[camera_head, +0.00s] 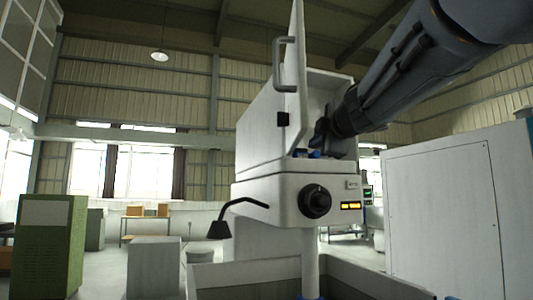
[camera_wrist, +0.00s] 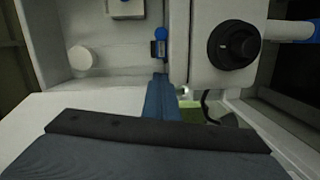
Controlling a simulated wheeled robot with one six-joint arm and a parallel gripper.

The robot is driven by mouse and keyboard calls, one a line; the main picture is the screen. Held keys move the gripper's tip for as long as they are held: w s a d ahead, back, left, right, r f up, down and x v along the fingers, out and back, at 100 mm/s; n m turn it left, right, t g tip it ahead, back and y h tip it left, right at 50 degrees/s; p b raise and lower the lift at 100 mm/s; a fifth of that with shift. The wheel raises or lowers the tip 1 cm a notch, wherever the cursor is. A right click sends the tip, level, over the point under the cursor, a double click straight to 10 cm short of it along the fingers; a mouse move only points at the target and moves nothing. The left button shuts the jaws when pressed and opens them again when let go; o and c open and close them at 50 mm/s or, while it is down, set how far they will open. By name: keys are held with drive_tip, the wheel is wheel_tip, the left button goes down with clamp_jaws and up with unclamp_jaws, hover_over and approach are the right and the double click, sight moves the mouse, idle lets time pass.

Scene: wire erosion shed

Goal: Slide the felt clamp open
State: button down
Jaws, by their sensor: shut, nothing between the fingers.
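A small dark clamp-like piece with a blue round top (camera_wrist: 159,43) sits on the white machine's inner wall in the wrist view; I take it for the felt clamp, but cannot be sure. My gripper (camera_wrist: 160,80) is shut and empty, its blue-grey fingers together just below that piece in the picture. I cannot tell whether they touch it. In the head view my gripper (camera_head: 322,132) reaches from the upper right into the machine's open housing. A small blue part (camera_head: 314,154) shows low in the housing there, partly hidden by the gripper and housing edge.
The white machine head (camera_head: 275,198) carries a black knob (camera_head: 314,201), also in the wrist view (camera_wrist: 233,45). Its door (camera_head: 297,80) with a grey handle stands open left of my arm. A white round knob (camera_wrist: 81,58) is left in the wrist view. A white cabinet (camera_head: 440,215) stands right.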

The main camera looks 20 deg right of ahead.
drive_tip(key=shift+a+r, duration=0.1)
drive_tip(key=shift+r, duration=0.25)
approach(312, 156)
drive_tip(key=w+a+r, duration=0.1)
drive_tip(key=w+a, duration=0.3)
drive_tip(key=w, duration=0.2)
drive_tip(key=d+b, duration=0.1)
drive_tip(key=d, duration=0.2)
drive_tip(key=shift+d, duration=0.1)
